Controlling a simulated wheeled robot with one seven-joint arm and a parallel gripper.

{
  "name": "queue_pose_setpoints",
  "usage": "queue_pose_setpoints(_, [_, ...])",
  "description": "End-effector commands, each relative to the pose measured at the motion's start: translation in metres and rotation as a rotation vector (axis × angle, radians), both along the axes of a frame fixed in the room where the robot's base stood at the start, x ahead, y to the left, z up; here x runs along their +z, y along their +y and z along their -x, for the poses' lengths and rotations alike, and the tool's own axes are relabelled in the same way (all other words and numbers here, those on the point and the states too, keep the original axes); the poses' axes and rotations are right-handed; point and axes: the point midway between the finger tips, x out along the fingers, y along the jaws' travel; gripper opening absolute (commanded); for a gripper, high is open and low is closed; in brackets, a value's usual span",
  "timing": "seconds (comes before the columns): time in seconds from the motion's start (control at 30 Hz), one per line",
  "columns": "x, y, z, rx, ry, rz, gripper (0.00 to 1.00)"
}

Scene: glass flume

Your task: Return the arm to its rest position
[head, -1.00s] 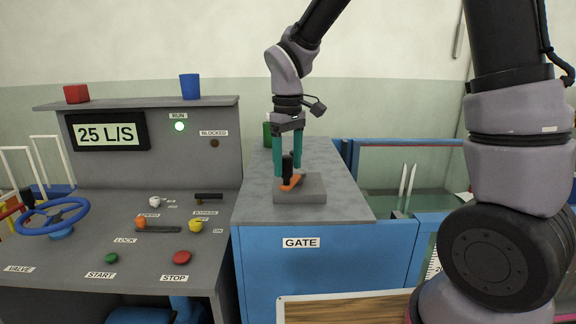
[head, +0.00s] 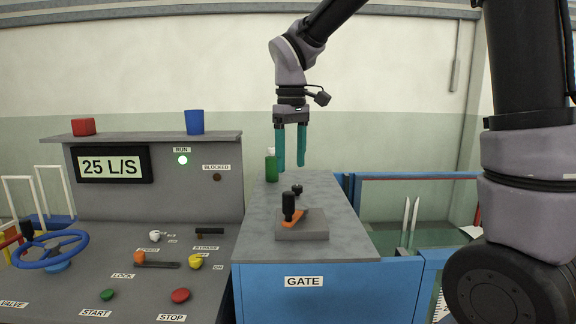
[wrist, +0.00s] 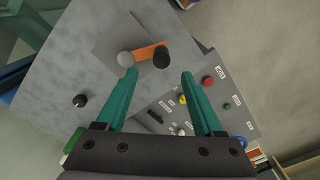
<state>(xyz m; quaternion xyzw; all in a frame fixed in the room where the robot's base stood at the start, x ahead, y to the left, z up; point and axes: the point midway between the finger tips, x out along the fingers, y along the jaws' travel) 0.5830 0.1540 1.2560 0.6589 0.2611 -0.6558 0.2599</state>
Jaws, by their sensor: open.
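My gripper (head: 291,168) has two teal fingers. It is open and empty, pointing down above the grey top of the gate cabinet (head: 303,295). The gate lever (head: 293,217), orange with a black knob, sits on a grey block (head: 302,232) below and in front of the gripper in the head view. In the wrist view, the lever's orange arm (wrist: 148,52) and black knob lie beyond the fingertips (wrist: 159,82), apart from them.
A green bottle (head: 271,167) and a small black knob (head: 297,190) stand on the cabinet top near the gripper. The control desk (head: 120,255) at left carries a blue wheel (head: 50,248) and buttons. The display (head: 111,164) reads 25 L/S; RUN is lit. Open air surrounds the gripper.

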Motion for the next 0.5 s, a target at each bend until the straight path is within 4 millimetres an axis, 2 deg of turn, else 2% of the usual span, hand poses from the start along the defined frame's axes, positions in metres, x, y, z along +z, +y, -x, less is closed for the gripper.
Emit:
queue_pose_setpoints(0.13, [0.019, -0.031, 0.005, -0.114, -0.048, -0.045, 0.69])
queue_pose_setpoints(0.23, [0.037, -0.067, 0.015, -0.262, -0.107, -0.105, 0.69])
queue_pose_setpoints(0.3, [0.049, -0.095, 0.026, -0.383, -0.155, -0.155, 0.69])
queue_pose_setpoints(0.5, [0.069, -0.16, 0.066, -0.72, -0.29, -0.309, 0.69])
